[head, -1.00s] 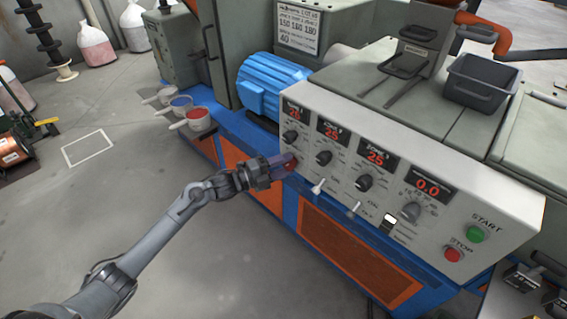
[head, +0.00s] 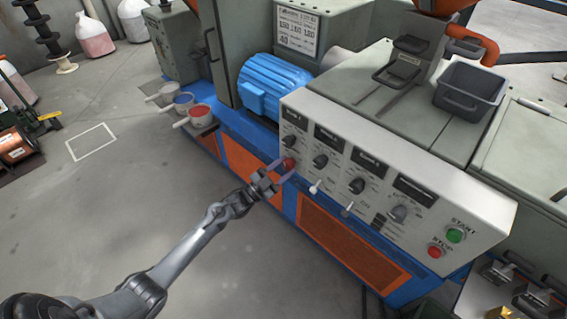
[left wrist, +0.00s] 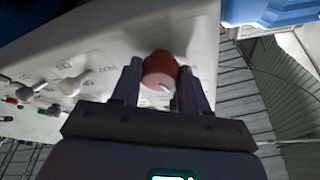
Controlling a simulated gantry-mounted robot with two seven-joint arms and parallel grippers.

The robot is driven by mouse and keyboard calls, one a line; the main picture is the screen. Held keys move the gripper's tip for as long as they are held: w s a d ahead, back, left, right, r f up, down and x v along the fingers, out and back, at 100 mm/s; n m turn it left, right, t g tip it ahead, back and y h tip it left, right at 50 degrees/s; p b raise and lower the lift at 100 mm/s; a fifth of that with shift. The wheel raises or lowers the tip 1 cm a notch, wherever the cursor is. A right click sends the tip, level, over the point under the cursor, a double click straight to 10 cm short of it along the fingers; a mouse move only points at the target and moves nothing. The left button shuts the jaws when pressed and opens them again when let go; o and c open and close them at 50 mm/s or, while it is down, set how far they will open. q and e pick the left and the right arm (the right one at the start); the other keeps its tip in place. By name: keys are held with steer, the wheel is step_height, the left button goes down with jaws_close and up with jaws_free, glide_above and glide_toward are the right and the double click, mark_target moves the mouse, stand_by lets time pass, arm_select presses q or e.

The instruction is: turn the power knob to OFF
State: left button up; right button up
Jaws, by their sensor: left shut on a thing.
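The red power knob (head: 290,163) sits at the lower left of the white control panel (head: 472,203). My left gripper (head: 282,169) is at the panel with its fingers around the knob. In the left wrist view, the knob (left wrist: 160,70) is between the two fingers, and a short white mark shows on its near edge. The OFF lettering cannot be read. The panel's displays (head: 414,191) are dark. My right gripper is not in view.
Black knobs (head: 320,161), toggle switches (head: 315,187) and the green START (head: 455,235) and red STOP (head: 436,251) buttons are to the right of the knob. A blue motor (head: 270,82) stands behind the panel's left end. The floor at left is mostly open.

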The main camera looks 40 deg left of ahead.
arm_select(q)
steer(key=n+y+p, duration=0.1)
steer(key=n, duration=0.2)
steer(key=n+t+y+p, duration=0.1)
steer(key=n+y, duration=0.1)
steer(key=n, duration=0.1)
steer(key=shift+d+n+p, duration=0.15)
steer(key=shift+n+p, duration=0.25)
steer(key=shift+n+y, duration=0.5)
steer(key=shift+n, duration=0.2)
steer(key=shift+n+p, duration=0.3)
steer(key=o, duration=1)
steer(key=shift+o, duration=0.2)
steer(key=shift+s+f, duration=0.1)
steer(key=shift+s, duration=0.05)
steer(key=p+v, duration=0.2)
steer(key=v, duration=0.8)
steer(key=shift+s+f, duration=0.25)
